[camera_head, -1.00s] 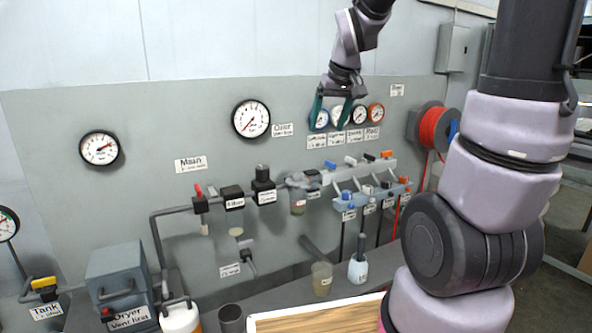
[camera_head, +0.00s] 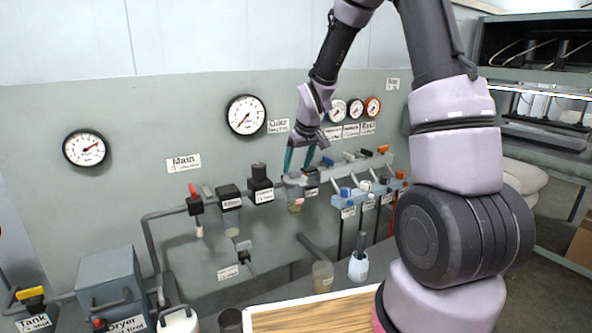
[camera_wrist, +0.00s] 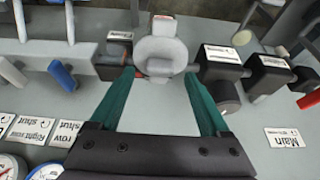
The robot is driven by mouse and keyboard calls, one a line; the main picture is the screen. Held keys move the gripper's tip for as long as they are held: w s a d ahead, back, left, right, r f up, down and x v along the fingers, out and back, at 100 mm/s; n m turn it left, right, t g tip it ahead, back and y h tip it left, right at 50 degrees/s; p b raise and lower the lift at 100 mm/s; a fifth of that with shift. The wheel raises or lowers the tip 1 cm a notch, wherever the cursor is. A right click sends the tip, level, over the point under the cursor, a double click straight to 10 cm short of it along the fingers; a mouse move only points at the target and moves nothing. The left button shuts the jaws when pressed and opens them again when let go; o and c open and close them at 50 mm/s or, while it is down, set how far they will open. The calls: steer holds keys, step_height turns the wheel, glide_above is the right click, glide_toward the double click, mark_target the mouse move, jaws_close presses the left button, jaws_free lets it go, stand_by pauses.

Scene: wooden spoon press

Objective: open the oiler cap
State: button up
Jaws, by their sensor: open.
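The oiler (camera_head: 295,181) is a grey body with a clear bowl below it, on the pipe run along the grey panel. In the wrist view its rounded light-grey cap (camera_wrist: 161,50) shows near the top centre, with a small label beyond it. My gripper (camera_head: 298,164) is open, with its green fingers pointing down just above the oiler. In the wrist view my gripper (camera_wrist: 160,77) has one finger to each side of the cap, with visible space between. Whether the fingertips reach the cap's level, I cannot tell. The fingers partly hide the oiler's top in the head view.
A black filter block (camera_head: 229,196) and a black regulator (camera_head: 261,185) stand left of the oiler. A manifold with several coloured levers (camera_head: 362,160) lies close on its right. Below are a cup (camera_head: 322,276) and a white-blue bottle (camera_head: 358,267). Open air lies above the pipe run.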

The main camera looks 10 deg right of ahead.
mark_target(297, 176)
steer(key=shift+x, duration=1.2)
jaws_close()
stand_by(0.6)
